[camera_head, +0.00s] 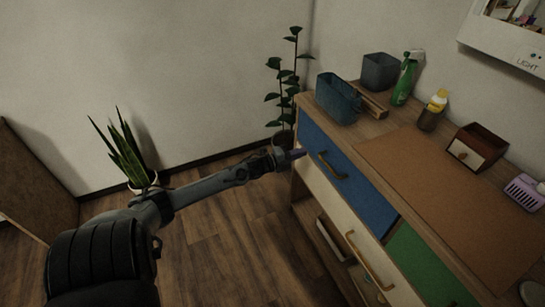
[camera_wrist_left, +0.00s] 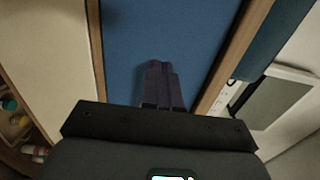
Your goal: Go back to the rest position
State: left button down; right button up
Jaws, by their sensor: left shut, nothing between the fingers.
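My left arm reaches in from the left, and its gripper (camera_head: 296,154) is beside the left end of the dresser (camera_head: 330,104), close to the blue drawer front (camera_head: 345,178). In the left wrist view the fingers (camera_wrist_left: 163,85) are together with nothing between them, in front of the blue drawer front (camera_wrist_left: 125,35). I cannot tell whether the fingertips touch it. The blue drawer looks closed, with a brass handle (camera_head: 332,166). My right gripper is not in view.
The dresser top holds a blue basket (camera_head: 338,98), a dark bin (camera_head: 380,71), a green spray bottle (camera_head: 407,78), a yellow-capped bottle (camera_head: 433,110) and a small wooden box (camera_head: 477,148). A green drawer (camera_head: 425,268) adjoins. Potted plants (camera_head: 126,150) stand by the wall.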

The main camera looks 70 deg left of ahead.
pick_arm(q)
jog(key=s+d+f+p, duration=0.2)
jog(key=s+p, duration=0.1)
jog(key=s, duration=0.7)
jog(key=s+d+f+n+g+p, duration=0.15)
jog(key=d+n+g, duration=0.45)
jog(key=d, duration=2.4)
jog(key=s+d+r+n+g+h, duration=0.1)
jog(key=s+d+r+n+g, duration=0.15)
jog(key=d, duration=0.25)
jog(key=s+d+r+n+g, duration=0.1)
jog(key=s+d+r+n, duration=0.2)
jog(key=d+n, duration=0.15)
jog(key=s+n+g, duration=0.3)
jog(key=s+g, duration=0.2)
jog(key=s, duration=0.3)
notch_tip(320, 180, up, 37)
jog(key=p, duration=3.9)
jog(key=shift+w+r, duration=0.15)
